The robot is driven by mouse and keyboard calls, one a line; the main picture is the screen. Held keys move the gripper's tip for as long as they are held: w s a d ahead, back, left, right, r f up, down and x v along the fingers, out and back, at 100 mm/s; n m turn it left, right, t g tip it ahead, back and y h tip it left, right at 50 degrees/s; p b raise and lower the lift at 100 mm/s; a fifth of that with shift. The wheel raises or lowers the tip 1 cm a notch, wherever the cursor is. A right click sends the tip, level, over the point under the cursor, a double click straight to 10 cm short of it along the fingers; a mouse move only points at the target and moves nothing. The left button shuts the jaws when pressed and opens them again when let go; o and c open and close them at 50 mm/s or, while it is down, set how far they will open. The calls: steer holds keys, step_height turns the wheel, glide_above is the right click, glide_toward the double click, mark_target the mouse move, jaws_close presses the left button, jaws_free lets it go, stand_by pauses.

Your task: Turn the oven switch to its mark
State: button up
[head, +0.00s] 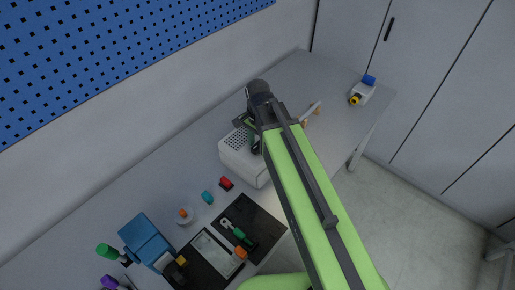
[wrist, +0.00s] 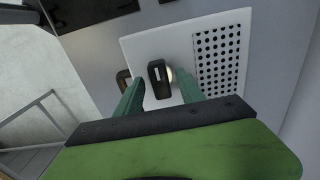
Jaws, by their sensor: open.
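The oven is a white box (head: 234,155) with a perforated grille on the bench in the head view. Its white face (wrist: 150,48) fills the middle of the wrist view, with the round-hole grille at right. The switch (wrist: 159,79) is a black knob with a pale line on it and a pale round patch just at its right. My gripper (wrist: 160,88) is open, one green finger left of the switch and one right of it. I cannot tell whether either finger touches it. In the head view my arm hides the switch and part of the oven.
A dark mat (head: 266,222) holds tools. A white-and-blue device (head: 363,91) stands at the far right. A perforated blue board hangs behind.

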steer(key=shift+r, duration=0.1)
jaws_close()
